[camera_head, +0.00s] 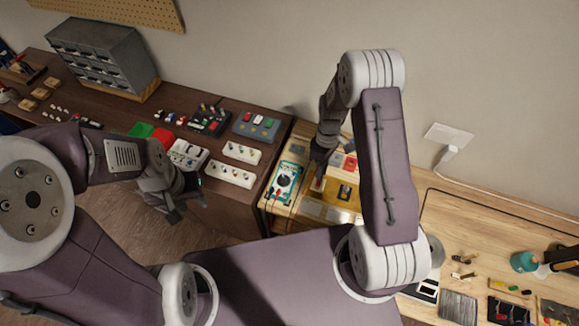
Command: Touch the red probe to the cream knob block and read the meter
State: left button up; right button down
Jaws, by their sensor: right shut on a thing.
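A teal-edged meter (286,180) with a dark round dial lies on the light wooden bench; its reading is too small to make out. My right gripper (320,178) points down just right of the meter, shut on a small reddish thing (318,184) that looks like the red probe. The arm partly hides it, and I cannot tell whether its tip touches anything. Cream blocks with small knobs or parts stand on the dark bench: one (188,153), another (241,152) and a third (229,174). My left gripper (180,205) hangs in front of that bench; its jaw opening is unclear.
A yellow tray (318,211) with small blocks lies under my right arm. A grey drawer cabinet (95,52) stands at the back left. Red (163,137) and green pieces lie near the cream blocks. Tools and a teal bottle (522,262) are at the right.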

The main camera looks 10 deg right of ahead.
jog(key=p+v, duration=0.1)
jog(key=v, duration=0.1)
jog(key=p+v, duration=0.2)
jog(key=s+p+v, duration=0.1)
jog(key=v, duration=0.1)
jog(key=shift+a+r+p, duration=0.1)
jog(key=shift+a+p, duration=0.1)
jog(key=shift+p, duration=0.2)
